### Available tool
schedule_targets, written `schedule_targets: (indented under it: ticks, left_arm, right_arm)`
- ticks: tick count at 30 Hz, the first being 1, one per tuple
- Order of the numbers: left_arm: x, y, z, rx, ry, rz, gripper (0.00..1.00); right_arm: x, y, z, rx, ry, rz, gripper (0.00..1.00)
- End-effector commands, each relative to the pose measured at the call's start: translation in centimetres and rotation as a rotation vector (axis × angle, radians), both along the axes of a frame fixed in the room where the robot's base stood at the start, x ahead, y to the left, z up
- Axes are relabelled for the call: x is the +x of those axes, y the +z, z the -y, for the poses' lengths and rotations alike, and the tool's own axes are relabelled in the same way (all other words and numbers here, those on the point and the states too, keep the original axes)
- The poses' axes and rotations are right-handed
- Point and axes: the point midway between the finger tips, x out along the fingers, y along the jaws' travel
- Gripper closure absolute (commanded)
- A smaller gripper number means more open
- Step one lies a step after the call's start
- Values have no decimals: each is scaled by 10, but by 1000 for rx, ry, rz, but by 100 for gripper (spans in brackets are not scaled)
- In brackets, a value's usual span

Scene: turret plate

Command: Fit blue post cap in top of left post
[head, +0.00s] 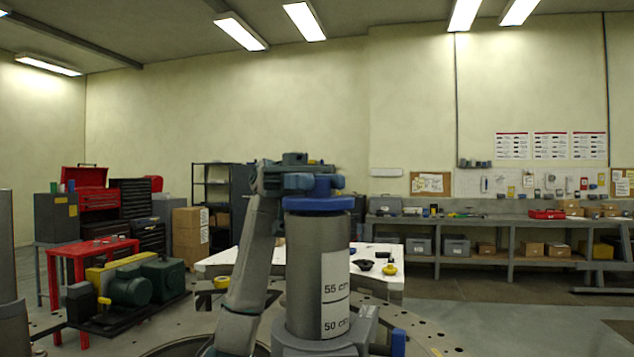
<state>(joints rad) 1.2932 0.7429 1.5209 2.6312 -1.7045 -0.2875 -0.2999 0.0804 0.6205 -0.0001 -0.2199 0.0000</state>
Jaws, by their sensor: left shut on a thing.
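A thick grey post (303,265) stands upright in the middle of the head view, with a white label strip reading 55 cm and 50 cm. The blue post cap (318,204) is at the top of this post, its flat rim level with the post's upper edge. I cannot tell whether it is fully seated. My left gripper (318,184) is shut on the cap's raised blue middle, reaching over from the left; its fingers hide part of it. My left arm rises just left of the post. My right gripper is not in view.
The round turret plate (425,335) with holes lies below. A blue upright piece (398,342) stands right of the post's foot. A white table (222,262) behind holds black and yellow pieces (389,269). A red stand (90,247) is at left, a grey workbench (490,225) at back right.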

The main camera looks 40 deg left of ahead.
Motion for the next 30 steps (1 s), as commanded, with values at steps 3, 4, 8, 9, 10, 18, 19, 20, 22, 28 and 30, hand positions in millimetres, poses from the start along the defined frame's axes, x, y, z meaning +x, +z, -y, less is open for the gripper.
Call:
schedule_targets:
  ticks: [3, 4, 8, 9, 10, 18, 19, 20, 22, 28, 30]
  left_arm:
    - [0, -3, 0, 0, 0, 0, 96]
    - [0, -4, 0, 0, 0, 0, 96]
    - [0, -7, 0, 0, 0, 0, 96]
    - [0, -7, 0, 0, 0, 0, 96]
    - [0, -8, 0, 0, 0, 0, 96]
    - [0, -7, 0, 0, 0, 0, 59]
    - [0, -7, 0, 0, 0, 0, 59]
    - [0, -8, 0, 1, 0, 0, 59]
    - [0, -7, -1, 0, 0, 0, 59]
    - [5, -7, -15, 1, 2, -2, 59]
    - [7, -7, -20, 1, 2, -2, 59]
  right_arm:
    - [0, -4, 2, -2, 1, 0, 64]
    - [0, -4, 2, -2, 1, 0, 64]
    - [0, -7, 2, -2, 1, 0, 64]
    - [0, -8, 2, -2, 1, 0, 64]
    - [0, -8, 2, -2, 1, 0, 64]
    - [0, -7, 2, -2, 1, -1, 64]
    - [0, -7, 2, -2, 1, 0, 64]
    - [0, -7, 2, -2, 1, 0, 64]
    - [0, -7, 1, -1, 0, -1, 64]
    - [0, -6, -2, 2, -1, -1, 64]
    - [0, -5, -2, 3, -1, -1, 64]
